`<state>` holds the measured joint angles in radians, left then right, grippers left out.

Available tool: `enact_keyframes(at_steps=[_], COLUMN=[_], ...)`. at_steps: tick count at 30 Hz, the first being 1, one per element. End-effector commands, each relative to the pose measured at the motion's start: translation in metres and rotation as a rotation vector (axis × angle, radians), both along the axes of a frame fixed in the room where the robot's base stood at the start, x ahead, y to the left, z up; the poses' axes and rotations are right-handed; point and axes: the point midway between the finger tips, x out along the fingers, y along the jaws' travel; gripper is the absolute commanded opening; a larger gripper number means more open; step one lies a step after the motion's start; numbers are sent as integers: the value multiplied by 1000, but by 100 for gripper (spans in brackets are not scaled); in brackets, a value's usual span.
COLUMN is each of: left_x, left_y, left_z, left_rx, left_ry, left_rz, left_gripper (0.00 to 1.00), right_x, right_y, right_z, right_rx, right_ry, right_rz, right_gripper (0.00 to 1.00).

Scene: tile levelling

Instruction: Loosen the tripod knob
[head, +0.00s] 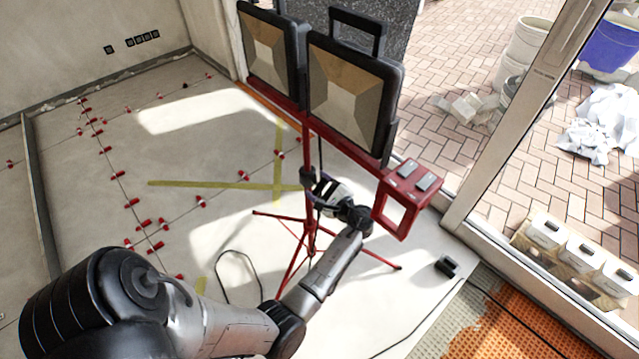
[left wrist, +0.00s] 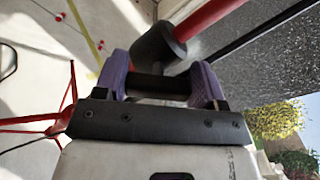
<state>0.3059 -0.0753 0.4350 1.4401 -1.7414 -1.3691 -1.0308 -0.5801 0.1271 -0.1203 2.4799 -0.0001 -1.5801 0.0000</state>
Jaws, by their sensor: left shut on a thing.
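The red tripod (head: 309,150) stands upright on the floor with its legs spread, carrying two work lamps (head: 350,95) on a red crossbar. My left gripper (head: 316,186) is at the dark collar on the tripod's pole. In the left wrist view, the collar (left wrist: 157,45) sits around the red pole (left wrist: 208,22). There the purple fingers of my left gripper (left wrist: 162,80) are shut on the dark tripod knob (left wrist: 158,86), one finger on each side. In the head view the gripper and wrist largely hide the knob. My right gripper is not in view.
A red bracket box (head: 407,190) hangs beside my left wrist, close to it. Red tile clips (head: 131,203) dot the floor at left. A thin cable (head: 245,258) loops near the tripod's legs. A small black block (head: 447,267) lies by the sliding-door frame.

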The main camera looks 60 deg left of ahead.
Motion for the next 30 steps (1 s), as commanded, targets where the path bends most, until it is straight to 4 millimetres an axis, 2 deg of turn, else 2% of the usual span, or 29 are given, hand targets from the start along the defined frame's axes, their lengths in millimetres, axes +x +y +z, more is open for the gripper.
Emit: enact_keyframes(at_steps=[18, 30], left_x=[-3, -3], left_y=[0, -1], left_z=[-6, -8], left_rx=[125, 178], left_ry=[-560, -805], left_rz=[-1, -2], left_gripper=[40, 40], right_x=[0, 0], right_y=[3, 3], right_z=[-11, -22], right_rx=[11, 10], right_ry=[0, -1], right_rz=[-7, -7], right_gripper=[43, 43])
